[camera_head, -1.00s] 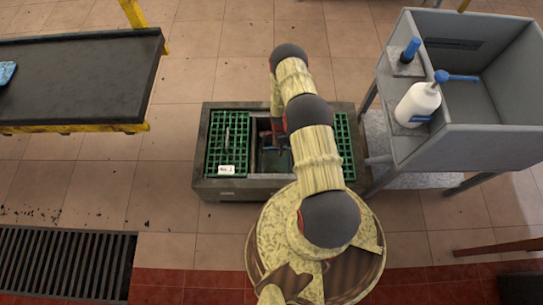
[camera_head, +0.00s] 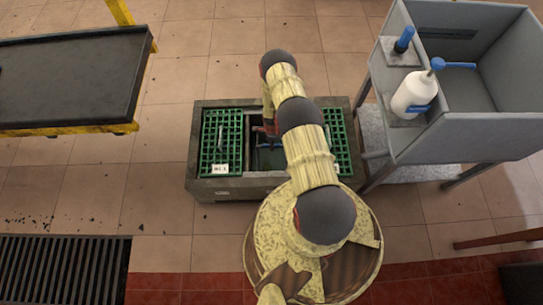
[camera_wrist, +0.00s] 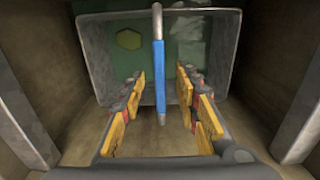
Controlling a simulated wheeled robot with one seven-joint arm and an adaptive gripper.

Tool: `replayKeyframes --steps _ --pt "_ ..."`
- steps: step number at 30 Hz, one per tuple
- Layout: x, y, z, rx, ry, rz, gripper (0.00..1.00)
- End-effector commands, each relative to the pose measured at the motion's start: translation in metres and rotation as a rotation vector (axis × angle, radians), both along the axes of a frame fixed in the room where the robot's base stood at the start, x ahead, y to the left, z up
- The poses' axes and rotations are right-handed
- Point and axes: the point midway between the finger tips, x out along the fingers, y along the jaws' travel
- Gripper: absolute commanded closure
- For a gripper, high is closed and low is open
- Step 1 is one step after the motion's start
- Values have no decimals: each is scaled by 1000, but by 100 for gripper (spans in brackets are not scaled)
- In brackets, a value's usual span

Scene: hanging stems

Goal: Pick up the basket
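The basket is a grey metal bin with a green inside and a yellow patch; its rim (camera_wrist: 215,101) shows in the wrist view. Its handle has a blue grip (camera_wrist: 159,75) that rises toward the camera. My gripper (camera_wrist: 161,86) is open, with yellow-padded fingers on either side of the blue grip and gaps visible to both. In the head view the basket (camera_head: 268,160) is down in the central opening of a grey trough, mostly hidden by my arm. My gripper is largely hidden there too.
The trough (camera_head: 240,186) has green grates (camera_head: 214,140) on both sides of its opening. Its walls stand close around the basket. A grey sink (camera_head: 470,140) with a white pump bottle (camera_head: 411,97) stands at right. A dark tray table (camera_head: 70,85) is at left. A floor drain (camera_head: 60,270) lies front left.

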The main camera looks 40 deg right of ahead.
Motion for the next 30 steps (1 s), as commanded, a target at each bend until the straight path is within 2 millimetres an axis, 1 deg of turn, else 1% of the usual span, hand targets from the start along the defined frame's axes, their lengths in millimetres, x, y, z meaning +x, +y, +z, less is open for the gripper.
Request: replayKeyframes --steps 1,3,11,27,30 --pt "-1 0 -13 1 1 0 68" --pt "0 0 -19 0 0 0 68" --pt "0 0 -20 -1 -1 0 68" --pt "0 0 -20 0 0 1 99" --pt "0 0 -20 0 0 1 100"
